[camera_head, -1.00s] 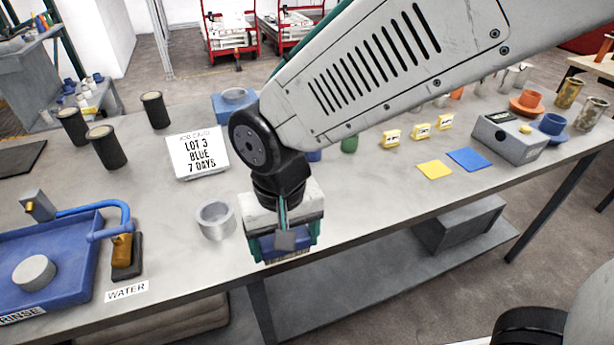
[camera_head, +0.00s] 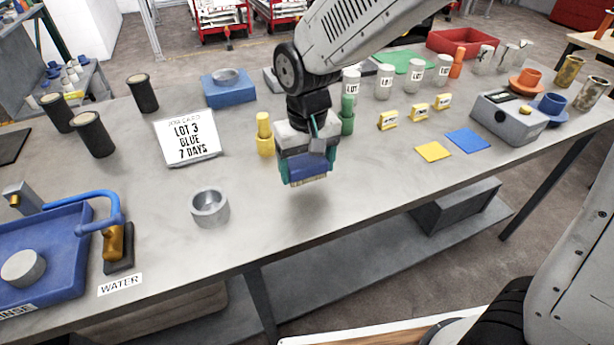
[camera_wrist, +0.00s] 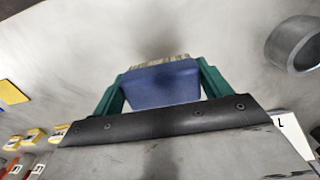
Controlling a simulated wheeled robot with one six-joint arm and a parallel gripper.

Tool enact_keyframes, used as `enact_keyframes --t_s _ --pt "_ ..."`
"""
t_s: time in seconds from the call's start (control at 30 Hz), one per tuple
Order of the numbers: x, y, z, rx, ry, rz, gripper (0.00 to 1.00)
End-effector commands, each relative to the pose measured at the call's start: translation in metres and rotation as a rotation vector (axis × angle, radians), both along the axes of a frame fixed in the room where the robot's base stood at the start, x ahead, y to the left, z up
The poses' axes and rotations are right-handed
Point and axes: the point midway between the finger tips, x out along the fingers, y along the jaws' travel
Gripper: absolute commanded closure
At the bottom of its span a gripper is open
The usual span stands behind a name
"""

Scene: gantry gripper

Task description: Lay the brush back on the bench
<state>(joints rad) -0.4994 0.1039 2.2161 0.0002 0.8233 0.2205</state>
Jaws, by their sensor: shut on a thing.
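My gripper (camera_head: 305,170) is shut on the blue brush (camera_head: 309,169), with green fingers on both sides of it. The brush's pale bristles point down toward the bench (camera_head: 350,205). A soft shadow below suggests that the brush is held a little above the bench top. In the wrist view, the blue brush (camera_wrist: 160,86) sits between my green fingers, its bristle edge toward bare grey bench. The brush's upper part is hidden by my gripper.
A metal ring-like cup (camera_head: 210,207) stands to the left. A yellow bottle (camera_head: 265,134) and a green bottle (camera_head: 347,114) stand close behind my gripper. A lettered sign (camera_head: 188,138) is back left. The yellow square (camera_head: 433,152) lies right. Bench in front and right is clear.

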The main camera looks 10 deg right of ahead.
Motion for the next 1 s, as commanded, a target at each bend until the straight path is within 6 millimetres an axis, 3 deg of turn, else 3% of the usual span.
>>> enact_keyframes --t_s 0.3,0.67,0.7,0.77,1.0 --pt "0.000 0.000 -0.034 -0.001 0.002 0.001 0.44" --pt "0.000 0.000 -0.038 0.000 0.000 0.001 0.44" --pt "0.000 0.000 -0.038 0.000 0.000 0.001 0.18" --pt "0.000 0.000 -0.038 0.000 -0.001 0.001 0.01" --pt "0.000 0.000 -0.038 0.000 0.000 0.001 0.01"
